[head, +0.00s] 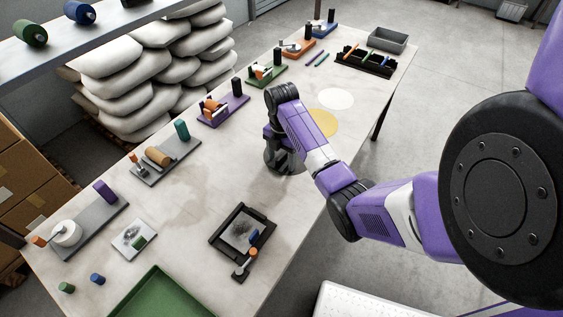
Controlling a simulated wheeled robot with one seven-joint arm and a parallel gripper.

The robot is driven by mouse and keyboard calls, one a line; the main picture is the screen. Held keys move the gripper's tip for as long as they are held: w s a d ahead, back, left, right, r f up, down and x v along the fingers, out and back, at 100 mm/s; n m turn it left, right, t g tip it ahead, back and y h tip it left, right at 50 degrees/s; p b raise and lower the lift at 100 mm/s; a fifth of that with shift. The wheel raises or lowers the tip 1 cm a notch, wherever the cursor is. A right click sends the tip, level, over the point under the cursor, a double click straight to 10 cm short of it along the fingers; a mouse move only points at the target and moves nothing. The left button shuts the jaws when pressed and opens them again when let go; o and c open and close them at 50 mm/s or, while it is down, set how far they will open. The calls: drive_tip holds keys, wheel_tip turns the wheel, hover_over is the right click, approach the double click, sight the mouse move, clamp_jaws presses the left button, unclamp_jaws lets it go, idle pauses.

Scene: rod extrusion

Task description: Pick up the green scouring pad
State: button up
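A small green block (138,242), most likely the scouring pad, lies on a white sheet with a grey smudge at the lower left of the table. It is too small to tell its texture. My gripper (285,168) hangs low over the middle of the table, partly behind my own forearm. It is well to the right of and farther back than the green block, apart from it. Its fingers are too hidden and dark to tell whether they are open or shut.
A black frame tray (216,238) with a blue piece stands right of the sheet (124,232). A green tray (160,297) is at the front edge. Small green (66,287) and blue (97,279) cylinders lie front left. Several stations with upright cylinders line the far-left edge.

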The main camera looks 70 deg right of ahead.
drive_tip(key=c, duration=1.1)
drive_tip(key=shift+r, duration=0.15)
wheel_tip(320, 180, up, 14)
drive_tip(key=p, duration=0.6)
wheel_tip(320, 180, up, 5)
hover_over(282, 155)
drive_tip(key=shift+a+r, duration=0.1)
drive_tip(key=shift+r, duration=0.25)
